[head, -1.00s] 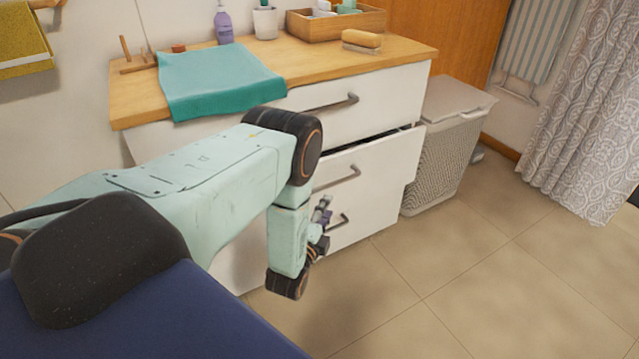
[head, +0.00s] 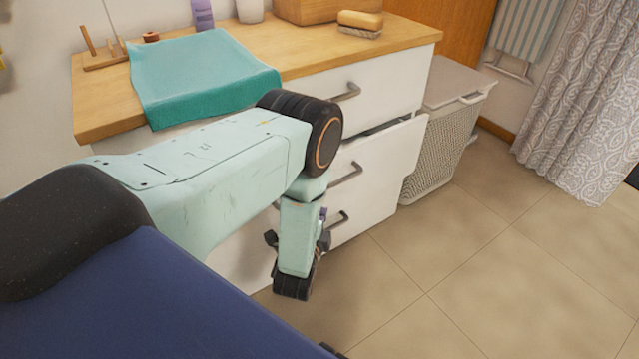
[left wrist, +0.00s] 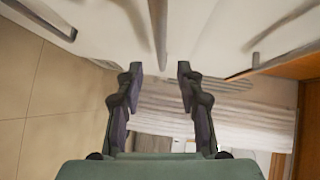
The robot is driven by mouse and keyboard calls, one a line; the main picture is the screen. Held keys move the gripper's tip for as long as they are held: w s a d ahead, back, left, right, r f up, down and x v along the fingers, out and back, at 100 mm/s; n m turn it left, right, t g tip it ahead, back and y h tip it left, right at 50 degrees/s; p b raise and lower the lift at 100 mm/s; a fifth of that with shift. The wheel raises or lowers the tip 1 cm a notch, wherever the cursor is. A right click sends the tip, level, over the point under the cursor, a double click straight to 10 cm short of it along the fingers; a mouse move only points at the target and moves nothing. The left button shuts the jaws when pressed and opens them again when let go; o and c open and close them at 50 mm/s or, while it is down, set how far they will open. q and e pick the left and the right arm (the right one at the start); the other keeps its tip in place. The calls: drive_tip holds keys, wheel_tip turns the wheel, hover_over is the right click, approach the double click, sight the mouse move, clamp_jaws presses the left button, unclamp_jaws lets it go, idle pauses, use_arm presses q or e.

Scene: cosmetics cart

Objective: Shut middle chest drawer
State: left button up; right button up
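The white chest has three drawers in the head view. The middle drawer (head: 388,168) stands partly open, its front sticking out with a dark gap above it. Its grey bar handle (head: 345,176) shows just right of my left arm. The top drawer (head: 385,90) and its handle are above; the bottom drawer's handle (head: 339,219) is below. My left gripper (head: 324,238) hangs low by the chest front, mostly hidden behind my wrist. In the left wrist view my left gripper (left wrist: 161,78) is open and empty, with a bar handle (left wrist: 158,30) beyond its fingers. My right gripper is out of view.
The wooden top (head: 300,65) carries a teal towel (head: 200,80), a wooden peg stand (head: 100,52) and a brush (head: 360,21). A lidded hamper (head: 440,140) stands right of the chest, close to the open drawer. A curtain (head: 580,100) hangs at right. Tiled floor (head: 480,260) is clear in front.

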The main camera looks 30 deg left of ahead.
use_arm(q)
drive_tip(key=shift+n, duration=0.3)
drive_tip(key=b+x, duration=0.1)
drive_tip(key=x, duration=0.1)
drive_tip(key=b+x, duration=0.1)
drive_tip(key=x, duration=0.3)
drive_tip(key=shift+w+a+f+b, duration=0.15)
drive_tip(key=shift+w+a+b, duration=0.05)
drive_tip(key=shift+a+b, duration=0.25)
drive_tip(key=shift+w+a, duration=0.2)
drive_tip(key=shift+w, duration=0.3)
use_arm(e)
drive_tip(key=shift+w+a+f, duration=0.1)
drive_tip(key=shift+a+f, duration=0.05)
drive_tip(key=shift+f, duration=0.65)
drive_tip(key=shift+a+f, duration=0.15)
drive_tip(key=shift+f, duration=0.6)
use_arm(q)
clamp_jaws()
